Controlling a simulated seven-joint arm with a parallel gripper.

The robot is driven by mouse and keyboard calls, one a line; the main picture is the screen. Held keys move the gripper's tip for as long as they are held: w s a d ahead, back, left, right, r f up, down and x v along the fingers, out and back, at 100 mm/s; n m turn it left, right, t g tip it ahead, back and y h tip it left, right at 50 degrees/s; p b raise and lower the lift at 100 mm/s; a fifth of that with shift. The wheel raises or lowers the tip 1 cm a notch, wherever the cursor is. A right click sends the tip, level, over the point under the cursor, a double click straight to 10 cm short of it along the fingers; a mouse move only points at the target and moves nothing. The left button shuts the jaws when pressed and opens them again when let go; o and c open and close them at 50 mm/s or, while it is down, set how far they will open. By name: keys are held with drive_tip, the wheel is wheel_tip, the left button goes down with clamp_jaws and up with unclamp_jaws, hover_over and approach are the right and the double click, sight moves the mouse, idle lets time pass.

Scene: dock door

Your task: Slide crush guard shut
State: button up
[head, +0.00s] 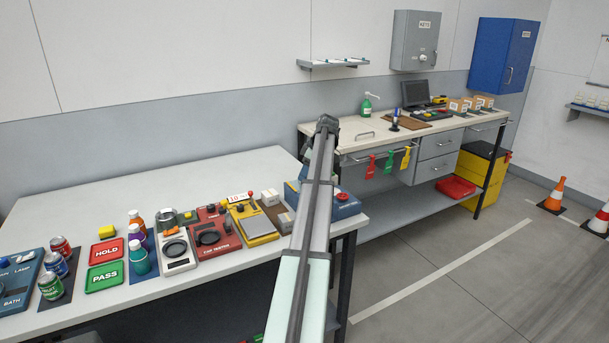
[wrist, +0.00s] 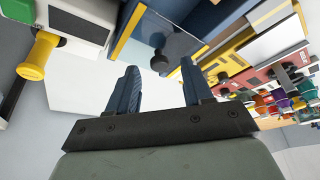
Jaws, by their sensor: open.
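A clear panel with a yellow edge (wrist: 140,32), which looks like the crush guard, lies at the top middle of the wrist view. A round black knob (wrist: 160,62) stands on it. My gripper (wrist: 159,67) is open and empty, with its two blue fingers either side of the knob in the picture; I cannot tell how far apart in depth they are. In the head view, a blue machine with a red button (head: 343,198) sits at the bench's right end, partly behind my arm. I cannot tell how far the guard stands open.
A white device with a yellow cylindrical handle (wrist: 38,57) is at the left of the wrist view. On the white bench (head: 200,175), a yellow device (head: 252,222), a red can tester (head: 214,234) and several bottles and cans crowd the front. The bench's back is clear.

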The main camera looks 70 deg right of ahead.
drive_tip(key=shift+w+f, duration=0.3)
drive_tip(key=shift+f, duration=0.3)
clamp_jaws()
idle(0.4)
